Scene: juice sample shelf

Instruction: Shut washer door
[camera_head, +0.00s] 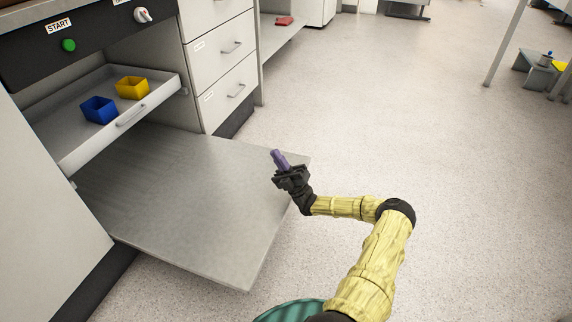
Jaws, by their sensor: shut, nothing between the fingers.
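The washer door (190,200) is a flat grey panel, folded down open and roughly level in front of the washer's opening. The washer's dark control panel (100,38) has a green START button (68,45) and a white knob. A pale tray (150,102) with a handle sits in the opening above the door. My gripper (279,159), black with purple fingers, is shut and empty. It appears at the door's far right corner in the picture; I cannot tell whether it touches the door or how high it is.
A blue bin (99,110) and a yellow bin (132,87) stand in the tray. White drawers (225,70) adjoin the opening on the right. A grey stool (538,68) stands at the far right.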

